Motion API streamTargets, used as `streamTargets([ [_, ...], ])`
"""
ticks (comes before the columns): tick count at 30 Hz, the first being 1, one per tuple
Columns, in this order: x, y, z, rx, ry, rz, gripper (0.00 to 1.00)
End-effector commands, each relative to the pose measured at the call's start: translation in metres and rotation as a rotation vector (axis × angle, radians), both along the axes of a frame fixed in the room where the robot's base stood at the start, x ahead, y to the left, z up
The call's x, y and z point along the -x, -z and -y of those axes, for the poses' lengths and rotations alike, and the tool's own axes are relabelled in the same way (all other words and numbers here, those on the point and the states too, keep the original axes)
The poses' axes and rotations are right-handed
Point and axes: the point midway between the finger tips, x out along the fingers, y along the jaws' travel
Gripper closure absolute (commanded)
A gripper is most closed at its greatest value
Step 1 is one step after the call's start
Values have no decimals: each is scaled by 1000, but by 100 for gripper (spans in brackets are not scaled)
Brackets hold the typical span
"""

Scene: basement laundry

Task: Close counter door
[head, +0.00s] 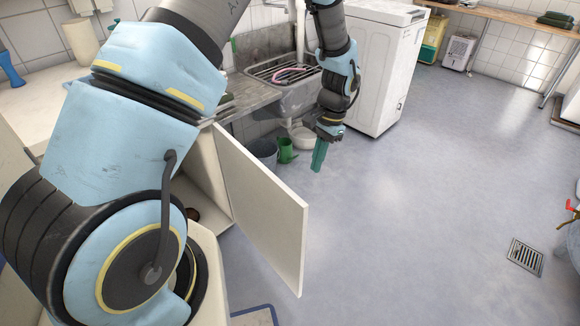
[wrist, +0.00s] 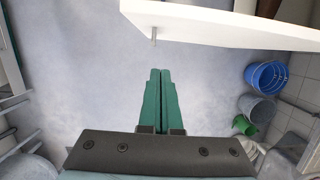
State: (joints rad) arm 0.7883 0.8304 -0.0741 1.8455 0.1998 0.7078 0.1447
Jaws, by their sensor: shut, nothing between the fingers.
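The counter door (head: 264,206) is a white panel standing open, swung out from the counter cabinet (head: 209,183) into the room. In the wrist view the door (wrist: 220,24) crosses the top, with a small handle-like peg (wrist: 154,36) on its edge side. My gripper (head: 318,165) has green fingers and hangs over the floor, to the right of and beyond the door in the head view. In the wrist view my gripper (wrist: 160,75) is shut and empty, pointing toward the door with a gap between them. My arm hides part of the cabinet.
A sink (head: 290,95) and a white machine (head: 375,65) stand behind the gripper. A blue bucket (wrist: 267,76) shows in the wrist view. Open floor (head: 420,200) lies right of the door.

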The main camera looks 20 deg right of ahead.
Motion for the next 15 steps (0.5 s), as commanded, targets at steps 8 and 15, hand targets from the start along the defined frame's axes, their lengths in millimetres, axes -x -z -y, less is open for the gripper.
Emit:
streamTargets([
  [8, 5, 27, -4, -7, 12, -6, 100],
  [15, 10, 74, -15, -7, 11, -6, 100],
])
